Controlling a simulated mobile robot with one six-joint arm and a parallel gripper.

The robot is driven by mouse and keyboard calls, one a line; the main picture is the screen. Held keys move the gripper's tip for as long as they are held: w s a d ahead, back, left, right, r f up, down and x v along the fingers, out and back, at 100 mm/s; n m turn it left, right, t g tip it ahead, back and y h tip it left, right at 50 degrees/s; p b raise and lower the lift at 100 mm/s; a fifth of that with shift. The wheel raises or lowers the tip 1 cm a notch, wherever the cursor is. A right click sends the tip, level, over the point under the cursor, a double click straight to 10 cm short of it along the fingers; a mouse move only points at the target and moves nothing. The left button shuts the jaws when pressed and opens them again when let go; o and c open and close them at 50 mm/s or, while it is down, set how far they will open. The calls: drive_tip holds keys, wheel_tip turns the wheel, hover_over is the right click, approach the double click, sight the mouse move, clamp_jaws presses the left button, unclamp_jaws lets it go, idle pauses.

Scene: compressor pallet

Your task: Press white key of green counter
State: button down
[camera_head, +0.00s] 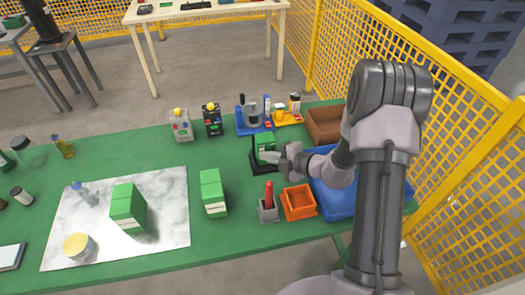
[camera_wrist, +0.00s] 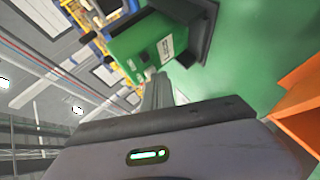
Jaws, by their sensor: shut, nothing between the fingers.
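The green counter (camera_head: 265,148) stands on a black base (camera_head: 257,167) right of the table's middle. In the wrist view the green counter (camera_wrist: 130,47) is at the upper middle, with a white patch (camera_wrist: 166,47) bearing dark marks on one face and a small pale spot near its lower edge. I cannot tell which of these is the white key. My gripper (camera_head: 277,158) is shut and empty close in front of the counter. In the wrist view its fingertips (camera_wrist: 158,80) reach the counter's lower edge; I cannot tell whether they touch.
An orange bin (camera_head: 299,203) and a red-handled item (camera_head: 269,196) in a grey holder stand near the front. A blue tray (camera_head: 333,200) and brown box (camera_head: 325,124) are at right. Blue (camera_head: 251,122) and orange (camera_head: 288,117) stands are behind. A green-and-white block (camera_head: 213,192) stands left.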

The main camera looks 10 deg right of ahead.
idle(0.4)
drive_tip(key=shift+s, duration=0.75)
drive_tip(key=shift+s+p, duration=0.55)
drive_tip(key=shift+s, duration=1.95)
